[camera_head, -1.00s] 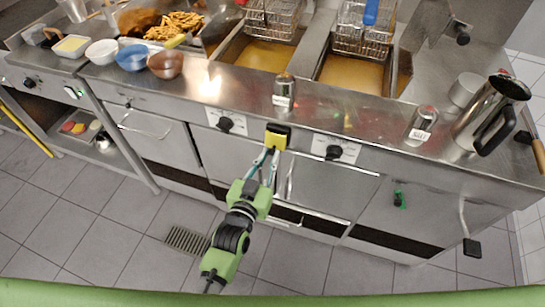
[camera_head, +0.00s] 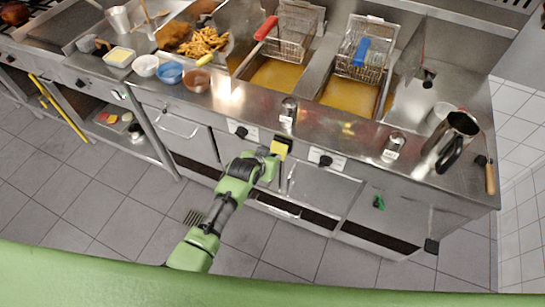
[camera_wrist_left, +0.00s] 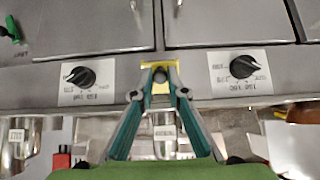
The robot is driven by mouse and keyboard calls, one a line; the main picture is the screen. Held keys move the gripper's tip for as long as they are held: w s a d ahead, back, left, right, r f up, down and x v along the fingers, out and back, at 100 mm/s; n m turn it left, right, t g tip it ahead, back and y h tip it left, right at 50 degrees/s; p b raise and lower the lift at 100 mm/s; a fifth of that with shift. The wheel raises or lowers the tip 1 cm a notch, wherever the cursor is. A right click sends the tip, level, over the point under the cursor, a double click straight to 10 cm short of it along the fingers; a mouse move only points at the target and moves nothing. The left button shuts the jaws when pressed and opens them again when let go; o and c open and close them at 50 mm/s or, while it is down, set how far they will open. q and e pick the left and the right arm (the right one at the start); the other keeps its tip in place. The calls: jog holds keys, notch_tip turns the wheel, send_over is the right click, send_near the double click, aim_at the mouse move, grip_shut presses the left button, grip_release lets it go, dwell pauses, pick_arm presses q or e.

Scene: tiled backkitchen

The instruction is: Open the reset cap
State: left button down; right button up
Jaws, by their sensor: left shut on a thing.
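The reset cap is a small yellow piece (camera_head: 282,147) on the fryer's front edge, between two black knobs. In the left wrist view yellow shows around my fingertips, with a dark round part (camera_wrist_left: 160,76) between them. My left gripper (camera_head: 274,155) reaches the yellow piece from below and in front. In the left wrist view its teal fingers (camera_wrist_left: 160,72) converge at the yellow piece and are shut on it. The fingers hide part of it, and I cannot tell how far the cap is lifted. My right gripper is not in view.
Black knobs (camera_head: 241,132) and (camera_head: 325,160) flank the yellow piece. Shakers (camera_head: 288,112) and (camera_head: 392,147) and a steel jug (camera_head: 452,140) stand on the counter. Fry baskets (camera_head: 357,52) hang over oil behind. A door handle (camera_head: 283,176) is below. The tiled floor in front is clear.

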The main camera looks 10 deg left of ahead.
aim_at(275, 154)
pick_arm(q)
jog(key=r+g, duration=0.1)
jog(key=w+r+g+y+p, duration=0.1)
jog(key=r+g, duration=0.1)
jog(key=shift+d+p, duration=0.2)
jog(key=shift+p, duration=0.1)
jog(key=shift+w+r+g+y+b, duration=0.1)
jog(key=shift+r+g+y+b, duration=0.25)
jog(key=shift+g, duration=0.55)
jog(key=shift+w+d+r+g+y+b, duration=0.1)
jog(key=shift+w+r+g+y+b, duration=0.1)
jog(key=shift+g+b, duration=0.3)
jog(key=shift+w+r+g+y+b, duration=0.1)
jog(key=shift+r+g+b, duration=0.1)
jog(key=shift+g+b, duration=0.25)
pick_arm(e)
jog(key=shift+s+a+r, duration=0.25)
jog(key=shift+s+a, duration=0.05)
pick_arm(q)
jog(key=shift+r, duration=0.1)
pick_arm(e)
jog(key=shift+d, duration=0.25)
pick_arm(q)
jog(key=c, duration=2)
grip_release()
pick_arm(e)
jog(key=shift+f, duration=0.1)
